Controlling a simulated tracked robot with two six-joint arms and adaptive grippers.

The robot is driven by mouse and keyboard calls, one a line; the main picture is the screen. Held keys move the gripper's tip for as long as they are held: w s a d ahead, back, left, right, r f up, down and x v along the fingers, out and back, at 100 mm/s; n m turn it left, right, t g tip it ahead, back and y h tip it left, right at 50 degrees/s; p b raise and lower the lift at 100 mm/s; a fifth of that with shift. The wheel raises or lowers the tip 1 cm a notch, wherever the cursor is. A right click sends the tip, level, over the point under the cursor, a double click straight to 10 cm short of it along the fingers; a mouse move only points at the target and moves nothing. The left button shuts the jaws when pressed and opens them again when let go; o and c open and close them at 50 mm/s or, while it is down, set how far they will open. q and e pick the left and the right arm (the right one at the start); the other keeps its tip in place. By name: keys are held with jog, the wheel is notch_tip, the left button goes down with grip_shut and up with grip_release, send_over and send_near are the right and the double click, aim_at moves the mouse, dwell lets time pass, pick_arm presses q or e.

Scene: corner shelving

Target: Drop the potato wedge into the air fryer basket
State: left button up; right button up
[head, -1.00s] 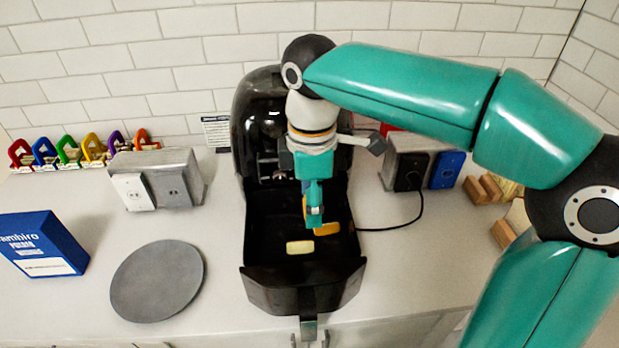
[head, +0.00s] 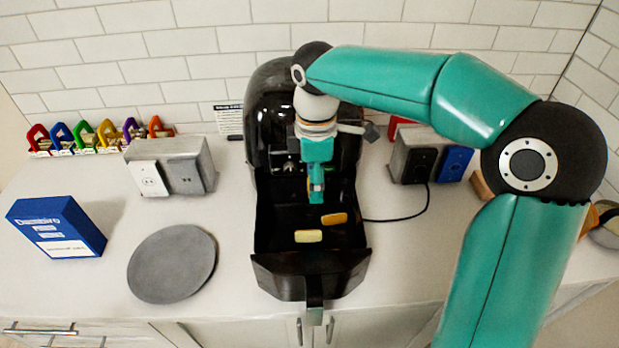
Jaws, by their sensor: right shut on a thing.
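The black air fryer (head: 264,105) stands against the back wall with its basket (head: 262,217) pulled out toward me. A pale yellow piece (head: 308,236) and an orange-yellow piece (head: 333,219) lie apart on the basket floor. My right gripper (head: 316,193) points down over the rear part of the basket. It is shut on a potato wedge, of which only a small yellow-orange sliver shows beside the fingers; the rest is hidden. My left gripper is out of view.
A round grey plate (head: 172,264) and a blue box (head: 57,228) lie to the left. Outlet boxes (head: 185,150) (head: 409,160) flank the fryer, and a black cord runs right of the basket. Colored clips (head: 85,136) line the back left. The front left counter is mostly clear.

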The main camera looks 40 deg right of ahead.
jog(key=shift+f+b, duration=1.3)
jog(key=shift+f, duration=0.55)
jog(key=o, duration=0.9)
jog(key=shift+o, duration=0.2)
jog(key=shift+r, duration=0.1)
jog(key=shift+r, duration=0.3)
notch_tip(320, 180, up, 11)
jog(key=shift+r, duration=0.1)
